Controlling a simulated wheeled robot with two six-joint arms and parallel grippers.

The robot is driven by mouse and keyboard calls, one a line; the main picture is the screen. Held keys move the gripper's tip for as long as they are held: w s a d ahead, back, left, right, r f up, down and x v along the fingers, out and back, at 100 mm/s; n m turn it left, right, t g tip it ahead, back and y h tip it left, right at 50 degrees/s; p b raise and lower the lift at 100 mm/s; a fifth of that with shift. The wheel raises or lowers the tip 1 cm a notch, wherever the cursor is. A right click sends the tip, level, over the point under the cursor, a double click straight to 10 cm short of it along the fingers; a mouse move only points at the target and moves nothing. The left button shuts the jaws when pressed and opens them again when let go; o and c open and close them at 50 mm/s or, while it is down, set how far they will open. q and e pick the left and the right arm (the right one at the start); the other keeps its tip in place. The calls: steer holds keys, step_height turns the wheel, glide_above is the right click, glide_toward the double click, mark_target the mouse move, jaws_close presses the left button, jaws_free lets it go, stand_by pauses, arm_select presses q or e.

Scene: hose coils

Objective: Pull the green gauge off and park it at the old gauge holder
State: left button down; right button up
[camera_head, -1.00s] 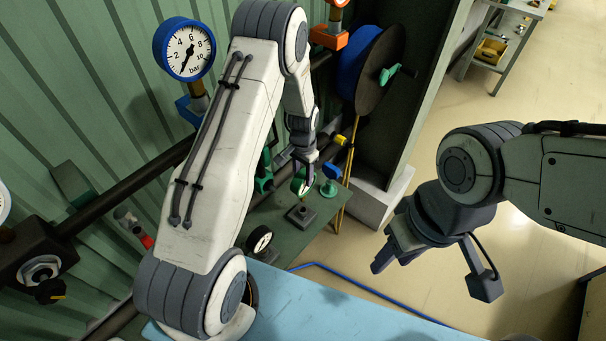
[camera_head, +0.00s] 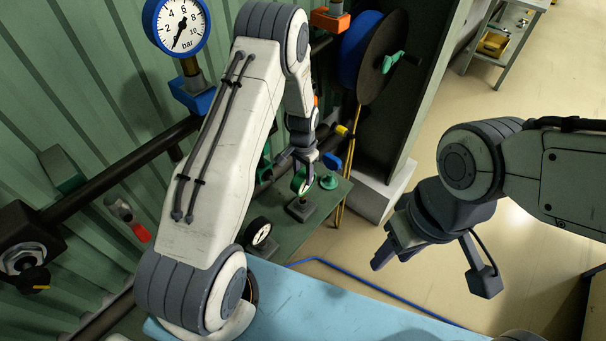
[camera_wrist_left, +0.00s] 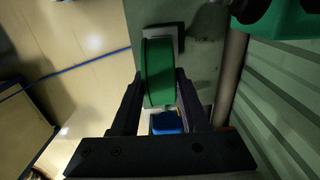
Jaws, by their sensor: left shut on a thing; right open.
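My left gripper (camera_head: 301,168) is shut on the green gauge (camera_head: 302,181), which sits between its fingers in the left wrist view (camera_wrist_left: 158,72). The gauge is seen nearly edge-on, so its face is hidden. It is at a small dark square block (camera_head: 301,210) on the green bench; the block shows just beyond the gauge in the wrist view (camera_wrist_left: 166,38). I cannot tell whether they touch. My right gripper (camera_head: 434,264) is open and empty over the floor. No holder is clearly marked as the old gauge holder.
A blue gauge (camera_head: 178,26) stands on the wall pipe at upper left. A small black gauge (camera_head: 258,232) sits at the green bench's (camera_head: 285,232) near left. A green knob (camera_head: 328,182) stands right of the block. A hose reel (camera_head: 382,58) is behind. A light-blue surface (camera_head: 320,306) lies in front.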

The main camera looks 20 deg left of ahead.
arm_select(q)
steer(key=shift+f+b, duration=1.3)
steer(key=shift+f, duration=0.5)
steer(key=shift+c, duration=1.6)
jaws_free()
steer(key=shift+r, duration=0.25)
steer(key=shift+r+p, duration=1.55)
steer(key=shift+r, duration=0.3)
steer(key=shift+r, duration=0.2)
